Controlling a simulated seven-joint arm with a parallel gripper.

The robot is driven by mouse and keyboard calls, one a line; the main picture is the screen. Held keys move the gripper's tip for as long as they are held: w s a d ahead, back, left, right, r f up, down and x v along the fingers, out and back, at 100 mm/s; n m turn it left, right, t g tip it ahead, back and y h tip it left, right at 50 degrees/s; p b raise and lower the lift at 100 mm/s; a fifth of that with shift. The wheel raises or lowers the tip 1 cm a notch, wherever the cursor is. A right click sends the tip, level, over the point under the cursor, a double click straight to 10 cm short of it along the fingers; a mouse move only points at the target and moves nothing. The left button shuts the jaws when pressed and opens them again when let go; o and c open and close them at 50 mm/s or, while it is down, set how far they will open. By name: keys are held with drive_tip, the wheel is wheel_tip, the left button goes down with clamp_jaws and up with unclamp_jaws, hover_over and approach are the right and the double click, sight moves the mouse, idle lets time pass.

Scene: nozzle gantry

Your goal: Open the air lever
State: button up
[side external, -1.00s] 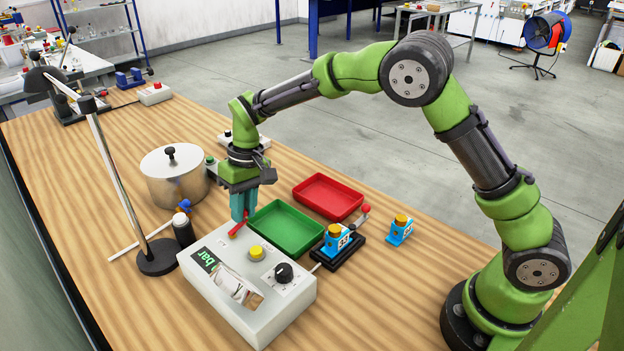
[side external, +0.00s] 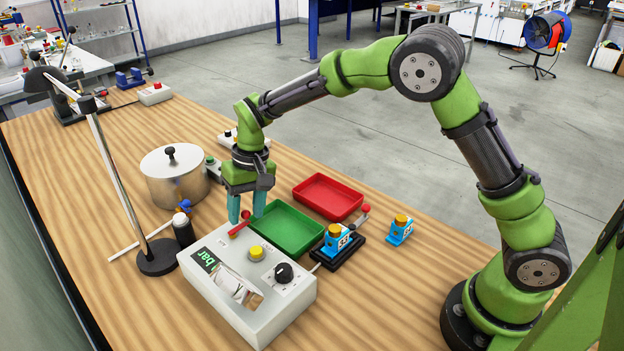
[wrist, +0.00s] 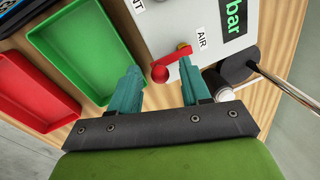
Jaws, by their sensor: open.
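The air lever (side external: 239,229) is a small red handle at the back edge of the grey control box (side external: 250,320). In the wrist view the lever (wrist: 172,62) sits by the "AIR" label, with its round red knob angled away from the box. My gripper (side external: 247,216) points down over the lever, and its two teal fingers are apart. In the wrist view the gripper (wrist: 159,70) has one finger on each side of the knob, with visible gaps. I cannot tell the exact height of the fingertips relative to the knob.
A green tray (side external: 319,231) lies close beside the lever, with a red tray (side external: 350,182) behind it. A metal pot (side external: 165,192) and a stand with a black base (side external: 158,262) are to the left. The box carries a yellow button (side external: 256,252) and black knob (side external: 284,272).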

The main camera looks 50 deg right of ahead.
drive_tip(key=d+r, duration=0.3)
drive_tip(key=r, duration=1.3)
drive_tip(key=shift+s+r, duration=0.3)
drive_tip(key=shift+s, duration=0.05)
drive_tip(key=shift+w+d, duration=0.1)
drive_tip(key=shift+d, duration=0.05)
drive_tip(key=s+d+t, duration=0.3)
drive_tip(key=s+d, duration=0.1)
drive_tip(key=s, duration=0.7)
drive_tip(key=s+d+f+m+t, duration=0.1)
drive_tip(key=s+d+t, duration=0.2)
drive_tip(key=s, duration=0.9)
drive_tip(key=shift+s+d+m+t, duration=0.15)
drive_tip(key=shift+d+m+t, duration=0.2)
drive_tip(key=shift+d, duration=0.25)
drive_tip(key=shift+c, duration=0.5)
